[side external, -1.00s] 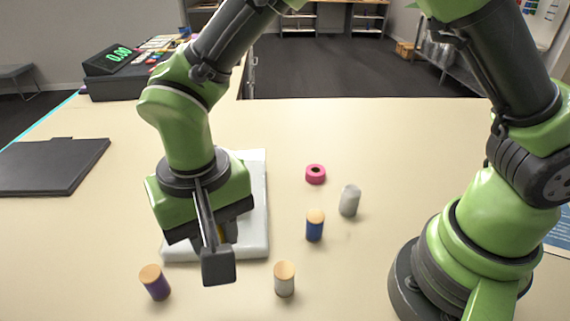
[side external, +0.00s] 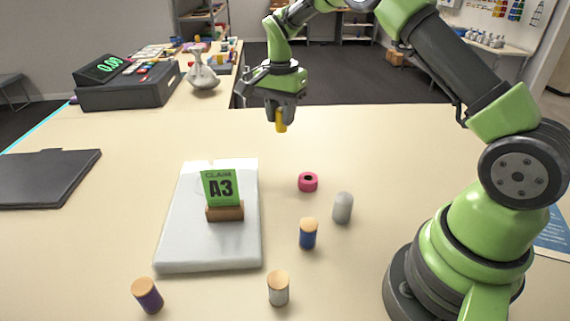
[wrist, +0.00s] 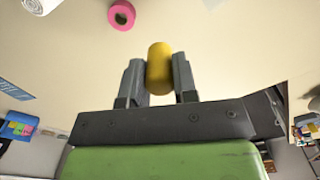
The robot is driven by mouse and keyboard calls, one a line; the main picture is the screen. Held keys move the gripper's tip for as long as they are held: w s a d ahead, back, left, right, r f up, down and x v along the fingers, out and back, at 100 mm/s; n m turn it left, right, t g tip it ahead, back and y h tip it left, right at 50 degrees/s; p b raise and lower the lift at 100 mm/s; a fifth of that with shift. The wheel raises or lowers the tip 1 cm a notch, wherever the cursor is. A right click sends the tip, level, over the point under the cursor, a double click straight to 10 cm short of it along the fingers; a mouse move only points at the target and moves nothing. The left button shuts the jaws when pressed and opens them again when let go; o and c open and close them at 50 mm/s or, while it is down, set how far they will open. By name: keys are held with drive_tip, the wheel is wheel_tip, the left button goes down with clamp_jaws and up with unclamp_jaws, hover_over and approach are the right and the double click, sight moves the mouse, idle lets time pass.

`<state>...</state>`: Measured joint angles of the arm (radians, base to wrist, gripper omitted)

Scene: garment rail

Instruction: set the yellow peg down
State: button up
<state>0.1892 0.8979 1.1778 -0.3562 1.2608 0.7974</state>
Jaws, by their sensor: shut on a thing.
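The yellow peg (side external: 281,121) is held upright in my gripper (side external: 281,108), near the table's far edge in the side view. In the wrist view the yellow peg (wrist: 159,68) sits between the two grey fingers of my gripper (wrist: 159,80), which are shut on it. The peg looks raised above the table (side external: 390,135); its exact height is hard to tell.
A pink ring (side external: 308,182), grey peg (side external: 342,208), blue peg (side external: 308,234), white peg (side external: 278,288) and purple peg (side external: 147,296) stand nearby. The table's far middle looks clear.

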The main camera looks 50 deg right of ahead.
drive_tip(key=w+d+f+m, duration=0.3)
drive_tip(key=d+m, duration=0.2)
drive_tip(key=m, duration=0.3)
drive_tip(key=shift+m, duration=0.4)
wheel_tip(320, 180, down, 10)
drive_tip(key=shift+w, duration=0.1)
drive_tip(key=shift+f, duration=0.15)
drive_tip(key=o, duration=0.9)
